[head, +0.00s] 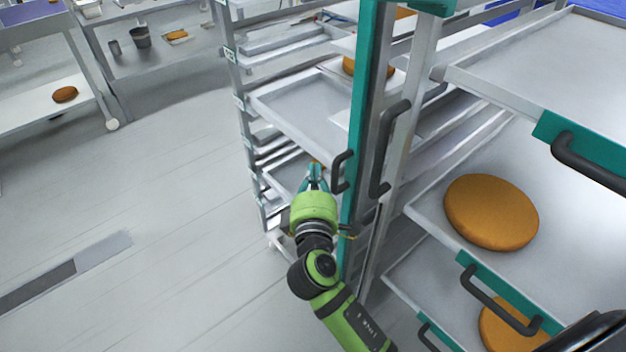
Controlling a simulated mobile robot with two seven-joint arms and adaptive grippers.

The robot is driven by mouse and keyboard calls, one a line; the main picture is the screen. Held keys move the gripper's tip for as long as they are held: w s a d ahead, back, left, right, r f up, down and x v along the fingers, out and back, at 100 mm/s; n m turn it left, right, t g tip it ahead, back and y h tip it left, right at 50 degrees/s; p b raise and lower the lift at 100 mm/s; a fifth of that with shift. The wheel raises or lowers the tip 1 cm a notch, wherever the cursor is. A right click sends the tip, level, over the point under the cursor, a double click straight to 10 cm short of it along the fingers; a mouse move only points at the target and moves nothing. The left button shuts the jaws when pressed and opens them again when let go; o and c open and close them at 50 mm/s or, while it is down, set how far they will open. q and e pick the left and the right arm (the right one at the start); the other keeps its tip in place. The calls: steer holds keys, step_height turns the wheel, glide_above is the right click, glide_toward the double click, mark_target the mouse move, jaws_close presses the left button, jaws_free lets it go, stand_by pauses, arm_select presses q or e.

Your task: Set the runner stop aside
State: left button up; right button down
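My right gripper (315,176), with teal fingers on a green wrist, reaches in at the left rack, low beside its teal-edged upright. A small orange piece (316,163) shows at the fingertips. It may be the runner stop, but it is too small to identify, and I cannot tell whether the fingers are closed on it. The gripper is just below the front of a pulled-out tray (300,112) in that rack. My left gripper is not in view.
A dark handle (341,172) stands close right of the gripper. The right rack holds trays with round orange-brown cakes (491,212) and projecting handles (592,163). Shelves with another round (65,94) and a dark bucket (141,37) stand at back left. The floor (130,200) at left is clear.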

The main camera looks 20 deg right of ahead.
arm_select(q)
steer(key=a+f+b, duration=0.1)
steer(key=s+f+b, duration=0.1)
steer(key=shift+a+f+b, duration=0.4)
arm_select(e)
steer(key=a+v, duration=0.1)
steer(key=v, duration=0.8)
steer(key=shift+a, duration=0.2)
steer(key=shift+s, duration=0.15)
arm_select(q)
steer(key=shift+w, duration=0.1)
